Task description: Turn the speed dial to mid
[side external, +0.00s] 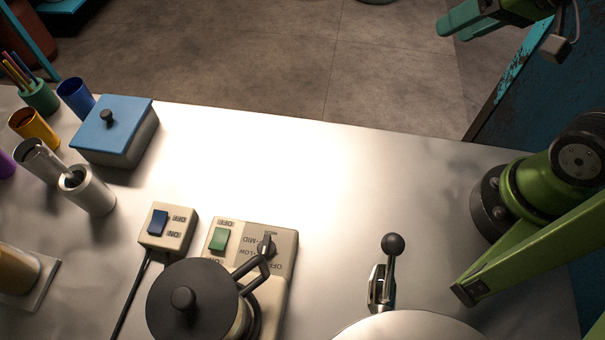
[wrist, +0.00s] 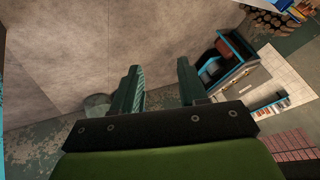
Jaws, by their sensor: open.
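The speed dial (side external: 266,245) is a small dark knob on a beige control box (side external: 285,234). Labels reading OFF, LOW, MID and a further one surround it; its exact setting is too small to tell. A green rocker switch (side external: 219,239) sits on the same box. A dark-lidded pot (side external: 190,300) stands on the box's near part, and its handle reaches close to the dial. My gripper (side external: 462,30) is at the top right in the side view, far from the dial and beyond the table. In the wrist view its two green fingers (wrist: 157,90) are apart, with nothing between them.
A second beige box with a blue switch (side external: 158,223) and a cord lies left. A blue-lidded container (side external: 113,128), several cups and a metal cylinder (side external: 88,190) stand at the left. A black-knobbed lever (side external: 392,245) rises front right. The table's middle (side external: 330,170) is clear.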

